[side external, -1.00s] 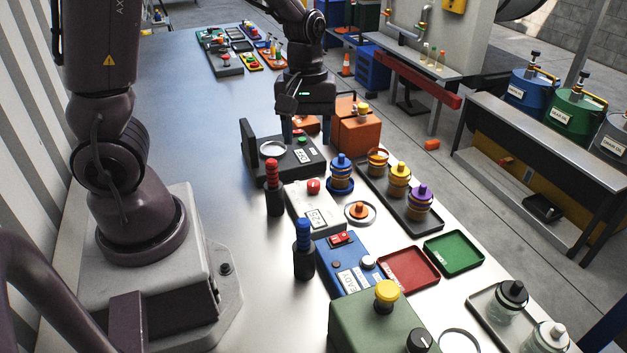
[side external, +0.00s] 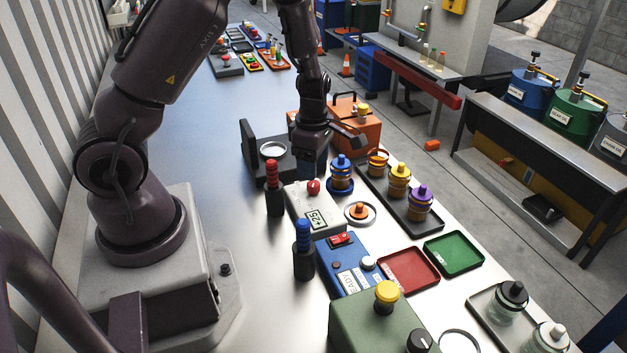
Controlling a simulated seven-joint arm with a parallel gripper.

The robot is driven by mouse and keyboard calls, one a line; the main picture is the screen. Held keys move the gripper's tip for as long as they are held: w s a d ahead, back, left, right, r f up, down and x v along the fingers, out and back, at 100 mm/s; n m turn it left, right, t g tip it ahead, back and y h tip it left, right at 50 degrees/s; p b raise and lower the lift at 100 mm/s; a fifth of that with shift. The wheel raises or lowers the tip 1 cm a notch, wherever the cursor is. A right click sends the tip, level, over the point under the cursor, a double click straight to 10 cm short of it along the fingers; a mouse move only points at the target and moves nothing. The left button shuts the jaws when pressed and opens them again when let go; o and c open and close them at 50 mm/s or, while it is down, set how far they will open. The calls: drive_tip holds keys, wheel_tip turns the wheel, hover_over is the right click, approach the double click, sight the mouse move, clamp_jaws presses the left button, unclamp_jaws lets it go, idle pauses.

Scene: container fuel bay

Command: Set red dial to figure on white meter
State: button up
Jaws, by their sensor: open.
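The white meter (side external: 313,215) lies mid-bench with a small display that appears to read +25. A round red knob (side external: 313,187) sits on its far end. No scale or pointer is legible on the knob, so I cannot tell whether it is the red dial. My gripper (side external: 311,172) is open, pointing down just beyond the red knob, over the near right part of a dark box (side external: 268,165). It hides part of that box. I cannot tell whether the fingertips touch anything.
A red-topped black post (side external: 273,190) and a blue-topped post (side external: 303,250) stand left of the meter. A blue box (side external: 350,265) is nearer. A ringed blue-capped piece (side external: 341,172) stands close right of the gripper. An orange box (side external: 365,135) is behind. The left bench is clear.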

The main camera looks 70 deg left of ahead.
sight(314, 187)
wheel_tip(314, 187, down, 5)
drive_tip(key=shift+f, duration=0.1)
idle(0.3)
drive_tip(key=c, duration=0.9)
